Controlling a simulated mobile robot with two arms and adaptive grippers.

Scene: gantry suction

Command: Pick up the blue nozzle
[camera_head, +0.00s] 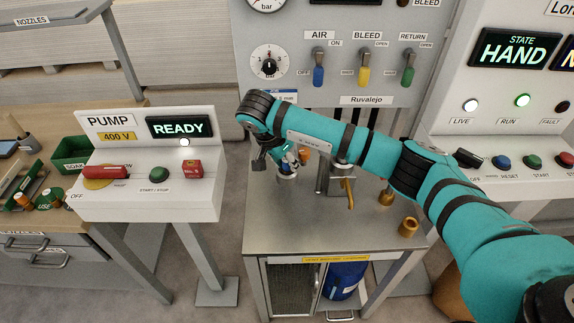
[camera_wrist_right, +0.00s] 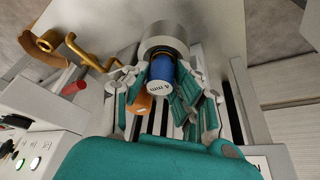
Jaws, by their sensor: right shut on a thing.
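The blue nozzle (camera_wrist_right: 162,70) shows in the right wrist view as a short blue cylinder with a pale end face marked "4 mm". My right gripper (camera_wrist_right: 164,92) has its teal and grey fingers on both sides of it, shut on it. A grey metal cylinder (camera_wrist_right: 164,38) is directly behind the nozzle; I cannot tell whether they touch. In the head view my right gripper (camera_head: 288,163) is over the back left of the metal bench, and the nozzle is mostly hidden by the fingers. My left gripper is not in view.
An orange piece (camera_wrist_right: 143,104) is close beside the left fingers. The metal bench (camera_head: 290,232) has a clear front. A grey bracket with a brass handle (camera_head: 349,193) and brass fittings (camera_head: 408,226) stand to the right. The pump box (camera_head: 150,205) stands to the left.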

